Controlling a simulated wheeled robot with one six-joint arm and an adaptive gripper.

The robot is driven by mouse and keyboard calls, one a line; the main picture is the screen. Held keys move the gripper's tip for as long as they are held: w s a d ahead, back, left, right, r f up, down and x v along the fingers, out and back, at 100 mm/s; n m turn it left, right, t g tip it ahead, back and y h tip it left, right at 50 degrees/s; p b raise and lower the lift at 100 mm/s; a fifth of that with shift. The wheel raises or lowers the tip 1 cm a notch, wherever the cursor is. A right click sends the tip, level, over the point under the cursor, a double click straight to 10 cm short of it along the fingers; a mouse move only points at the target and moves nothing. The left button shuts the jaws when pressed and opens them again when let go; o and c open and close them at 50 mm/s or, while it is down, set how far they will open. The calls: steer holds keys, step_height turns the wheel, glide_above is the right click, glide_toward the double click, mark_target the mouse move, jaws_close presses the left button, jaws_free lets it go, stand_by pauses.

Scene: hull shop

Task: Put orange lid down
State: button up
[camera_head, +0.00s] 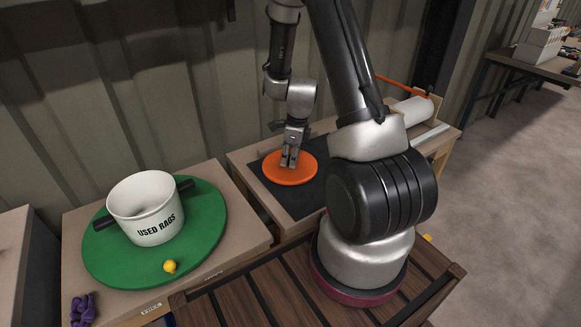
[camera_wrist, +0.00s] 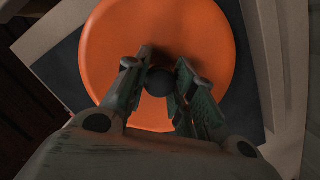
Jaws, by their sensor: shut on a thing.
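The orange lid (camera_head: 281,174) is a flat disc at or just above the dark mat (camera_head: 303,204) on the bench. I cannot tell whether it touches the mat. My gripper (camera_head: 289,158) points down over the lid's middle. In the wrist view the lid (camera_wrist: 205,35) fills much of the picture, and a dark round knob (camera_wrist: 159,82) sits between the fingers of my gripper (camera_wrist: 159,85). My gripper is shut on that knob.
A white pot (camera_head: 148,212) labelled "USED RAGS" stands on a green disc (camera_head: 205,222) at the left. A yellow knob (camera_head: 169,267) is on the disc. A purple object (camera_head: 82,308) lies at the lower left. A white roll (camera_head: 411,110) is at the bench's right.

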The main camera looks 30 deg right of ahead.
steer(key=shift+f, duration=1.85)
steer(key=shift+f, duration=0.1)
steer(key=o, duration=1)
steer(key=shift+o, duration=0.2)
